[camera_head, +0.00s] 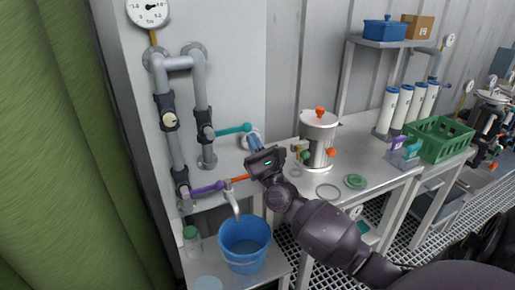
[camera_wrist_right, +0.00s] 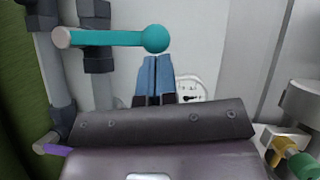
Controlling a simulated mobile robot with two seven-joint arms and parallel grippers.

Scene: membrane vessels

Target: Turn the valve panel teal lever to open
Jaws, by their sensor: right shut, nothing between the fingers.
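The teal lever (camera_head: 233,129) sits on the right pipe of the grey valve panel (camera_head: 183,120). It points right, roughly level, and ends in a round knob. In the right wrist view the lever (camera_wrist_right: 110,39) runs across the upper left, with its knob just above my fingertips. My right gripper (camera_head: 254,140) is shut and empty, its blue fingers (camera_wrist_right: 157,62) close below the knob. I cannot tell whether they touch it. My left gripper is not in view.
A purple lever (camera_head: 207,189) and an orange-red lever (camera_head: 238,178) are lower on the panel, near a tap. A blue bucket (camera_head: 244,245) stands below. A steel vessel (camera_head: 318,140) stands on the bench right of my gripper. A green curtain (camera_head: 65,130) hangs at left.

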